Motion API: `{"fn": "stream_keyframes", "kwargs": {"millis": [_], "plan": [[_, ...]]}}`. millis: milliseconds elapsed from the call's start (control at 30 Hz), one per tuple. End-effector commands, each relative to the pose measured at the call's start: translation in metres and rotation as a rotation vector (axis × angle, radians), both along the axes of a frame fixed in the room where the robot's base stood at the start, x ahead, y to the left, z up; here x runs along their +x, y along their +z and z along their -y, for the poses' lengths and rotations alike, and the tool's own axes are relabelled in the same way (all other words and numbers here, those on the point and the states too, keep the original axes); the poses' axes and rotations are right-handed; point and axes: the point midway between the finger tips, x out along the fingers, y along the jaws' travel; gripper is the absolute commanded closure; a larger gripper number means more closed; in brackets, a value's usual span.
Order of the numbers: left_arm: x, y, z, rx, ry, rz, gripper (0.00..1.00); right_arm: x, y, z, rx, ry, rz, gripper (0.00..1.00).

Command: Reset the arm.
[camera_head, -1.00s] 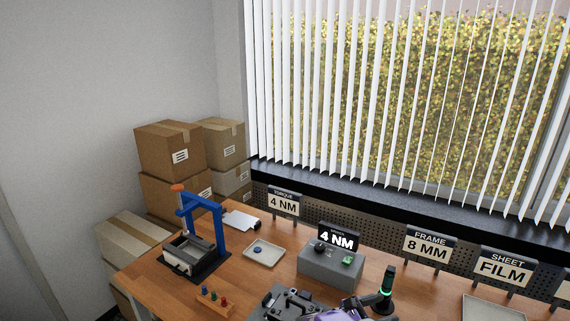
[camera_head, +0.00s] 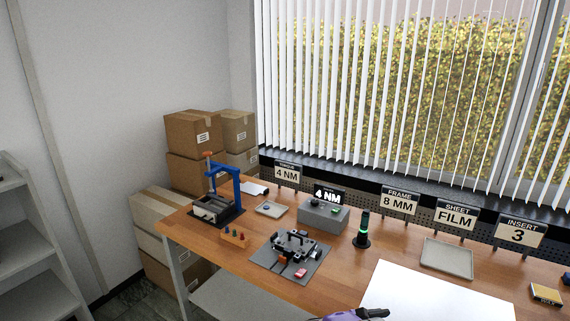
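A purple and black part of one of my arms (camera_head: 358,314) shows at the bottom edge, just right of the middle, over the near edge of a white sheet. Its purple part lies to the left and its dark end to the right, so I take it for my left arm. Its fingers cannot be made out, and nothing can be seen held. My other arm is not in view. The dark fixture (camera_head: 268,261) on the wooden table stands apart from the arm, with a small red-pink piece (camera_head: 301,273) on its near side.
A blue-framed press (camera_head: 237,187), a grey box reading 4 NM (camera_head: 322,218), a black post with a green light (camera_head: 362,232) and a grey tray (camera_head: 447,257) stand on the table. Cartons (camera_head: 187,132) are stacked behind left. A grey shelf (camera_head: 30,240) stands far left.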

Motion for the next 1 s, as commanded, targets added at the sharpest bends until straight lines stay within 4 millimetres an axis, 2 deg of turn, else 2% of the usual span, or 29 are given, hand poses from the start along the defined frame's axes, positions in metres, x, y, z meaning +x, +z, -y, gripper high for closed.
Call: {"fn": "stream_keyframes", "kwargs": {"millis": [33, 267, 367, 467, 500, 600, 700, 800, 900, 1000], "plan": [[0.001, 0.000, 0.000, 0.000, 0.001, 0.002, 0.57, -0.008, -0.016, 0.004, 0.048, -0.017, -0.019, 0.31], [0.001, -0.001, 0.000, 0.000, 0.000, 0.002, 0.57, -0.054, -0.091, 0.005, 0.322, -0.125, -0.076, 0.31], [0.001, 0.000, 0.000, 0.000, 0.000, 0.001, 0.57, -0.086, -0.132, -0.003, 0.488, -0.214, -0.092, 0.31], [0.001, 0.000, 0.000, 0.000, 0.001, 0.002, 0.57, -0.132, -0.177, -0.023, 0.707, -0.361, -0.088, 0.31], [0.001, 0.000, 0.000, 0.000, 0.001, 0.002, 0.57, -0.153, -0.195, -0.036, 0.807, -0.440, -0.076, 0.31], [0.001, 0.000, 0.000, 0.000, 0.001, 0.002, 0.57, -0.203, -0.228, -0.079, 1.049, -0.678, -0.006, 0.31], [0.001, 0.000, 0.000, 0.000, 0.001, 0.002, 0.57, -0.238, -0.244, -0.123, 1.242, -0.942, 0.115, 0.31], [0.001, 0.000, 0.000, 0.000, 0.001, 0.002, 0.57, -0.258, -0.247, -0.160, 1.376, -1.216, 0.287, 0.31], [0.001, 0.000, 0.000, 0.000, 0.001, 0.002, 0.57, -0.267, -0.244, -0.182, 1.440, -1.469, 0.488, 0.31], [0.001, 0.000, 0.000, 0.000, 0.001, 0.002, 0.57, -0.269, -0.241, -0.190, 1.448, -1.660, 0.682, 0.31]]}}
